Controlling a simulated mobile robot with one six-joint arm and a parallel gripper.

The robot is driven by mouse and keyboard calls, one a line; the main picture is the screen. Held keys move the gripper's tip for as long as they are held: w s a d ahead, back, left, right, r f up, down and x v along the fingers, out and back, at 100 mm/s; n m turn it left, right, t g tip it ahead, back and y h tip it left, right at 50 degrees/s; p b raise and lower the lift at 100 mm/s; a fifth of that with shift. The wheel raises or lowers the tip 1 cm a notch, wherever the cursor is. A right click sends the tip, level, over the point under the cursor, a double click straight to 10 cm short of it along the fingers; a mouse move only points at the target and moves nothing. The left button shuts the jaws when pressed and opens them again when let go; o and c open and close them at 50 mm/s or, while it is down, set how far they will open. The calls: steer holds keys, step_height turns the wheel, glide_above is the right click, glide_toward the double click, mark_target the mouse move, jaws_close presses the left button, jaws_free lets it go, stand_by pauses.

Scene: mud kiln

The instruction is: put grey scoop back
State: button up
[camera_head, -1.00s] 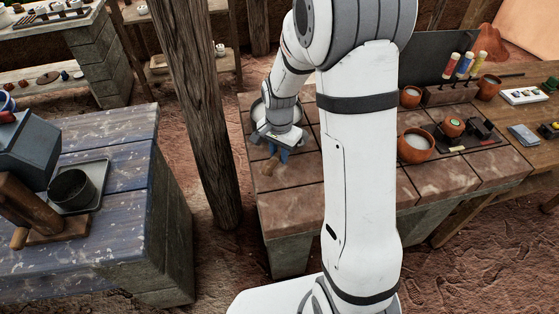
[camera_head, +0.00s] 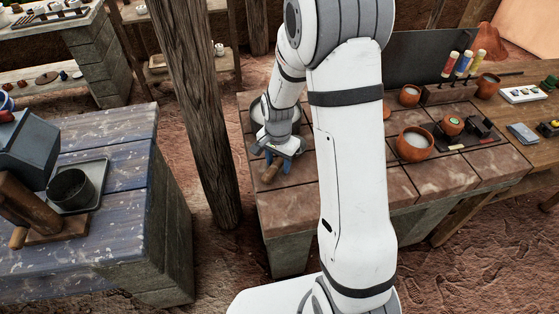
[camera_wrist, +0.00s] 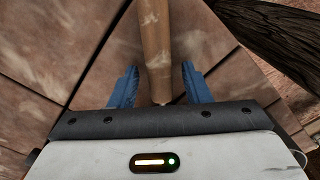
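A tan wooden handle (camera_wrist: 156,45) lies over the tiled bench top, between my two blue fingers in the wrist view. My gripper (camera_wrist: 158,82) is open, with a finger on each side of the handle and gaps beside it. In the head view, my gripper (camera_head: 275,160) is low over the left part of the tiled bench (camera_head: 290,208), with the handle's end (camera_head: 269,173) showing below it. The scoop's grey part is not seen, so I cannot confirm this handle is the scoop's.
Terracotta pots (camera_head: 414,145) and a bottle rack (camera_head: 449,94) stand on the right of the bench. A wooden post (camera_head: 195,110) rises at the left. The front tiles are clear.

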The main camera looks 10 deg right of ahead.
mark_target(278, 162)
step_height(278, 162, up, 12)
steer(key=s+d+r+n+t, duration=0.1)
steer(key=s+r+n, duration=0.3)
steer(key=s, duration=0.5)
steer(key=s+d+r+n+t, duration=0.1)
steer(key=s+r+n, duration=0.4)
steer(key=s, duration=0.5)
steer(key=shift+s+d+t, duration=0.2)
steer(key=shift+d+t, duration=0.05)
steer(key=shift+t, duration=0.05)
stand_by(0.6)
steer(key=shift+c, duration=0.7)
